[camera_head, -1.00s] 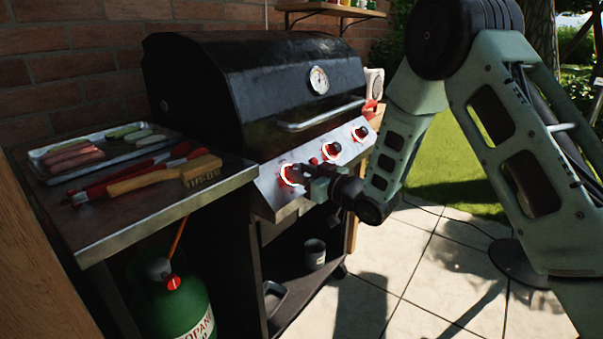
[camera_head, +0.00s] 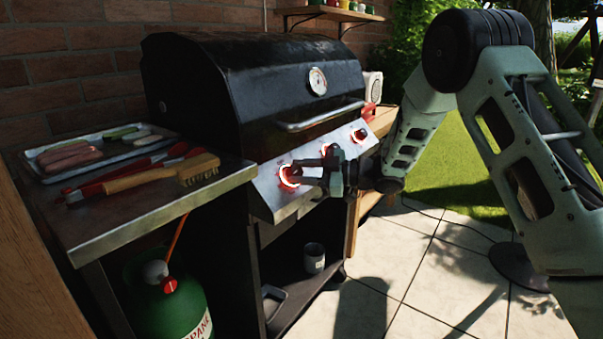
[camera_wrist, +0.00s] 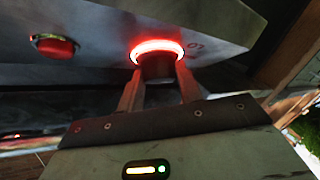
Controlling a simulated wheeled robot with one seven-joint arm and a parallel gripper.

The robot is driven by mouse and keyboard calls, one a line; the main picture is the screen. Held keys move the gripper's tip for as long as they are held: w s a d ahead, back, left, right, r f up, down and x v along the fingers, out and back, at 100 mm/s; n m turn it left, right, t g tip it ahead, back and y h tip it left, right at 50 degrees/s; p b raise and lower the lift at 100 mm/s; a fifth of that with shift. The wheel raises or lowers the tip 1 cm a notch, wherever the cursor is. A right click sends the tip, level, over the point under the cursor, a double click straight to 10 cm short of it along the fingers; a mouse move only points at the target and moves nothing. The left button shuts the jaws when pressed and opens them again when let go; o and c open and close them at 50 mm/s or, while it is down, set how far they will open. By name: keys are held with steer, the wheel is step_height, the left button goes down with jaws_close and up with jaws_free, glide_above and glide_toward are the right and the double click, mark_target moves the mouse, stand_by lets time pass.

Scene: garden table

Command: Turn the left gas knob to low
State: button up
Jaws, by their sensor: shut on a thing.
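The left gas knob (camera_head: 289,177) is on the grill's sloped steel front panel (camera_head: 272,190), with a bright red glowing ring around it. My gripper (camera_head: 302,173) reaches in from the right and is shut on this knob. In the wrist view, the two fingers (camera_wrist: 158,88) stand on either side of the dark knob (camera_wrist: 158,67), under its glowing ring. The fingers partly cover the knob, and its pointer and most panel markings cannot be read. The right knob (camera_head: 360,134) is free; the middle one is largely hidden behind my gripper.
The black grill lid (camera_head: 250,85) is shut, with its handle (camera_head: 320,117) above the knobs. A side shelf (camera_head: 130,225) at left holds a food tray (camera_head: 85,172), tongs and a brush (camera_head: 160,178). A green propane tank (camera_head: 168,305) stands below.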

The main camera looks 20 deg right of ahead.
steer(key=n+g+p, duration=0.1)
steer(key=n+g, duration=0.3)
steer(key=n, duration=0.1)
steer(key=shift+w+d+r+n+p, duration=0.2)
steer(key=shift+n+p, duration=0.1)
steer(key=shift+p, duration=0.1)
steer(key=shift+n+g+h+p, duration=0.3)
steer(key=shift+n+g+p, duration=0.4)
steer(key=shift+n+g, duration=0.7)
steer(key=shift+w+n, duration=0.1)
steer(key=shift+n, duration=0.2)
steer(key=o, duration=1)
steer(key=shift+a, duration=0.1)
steer(key=p+v, duration=0.1)
steer(key=v, duration=1.6)
steer(key=shift+d, duration=0.2)
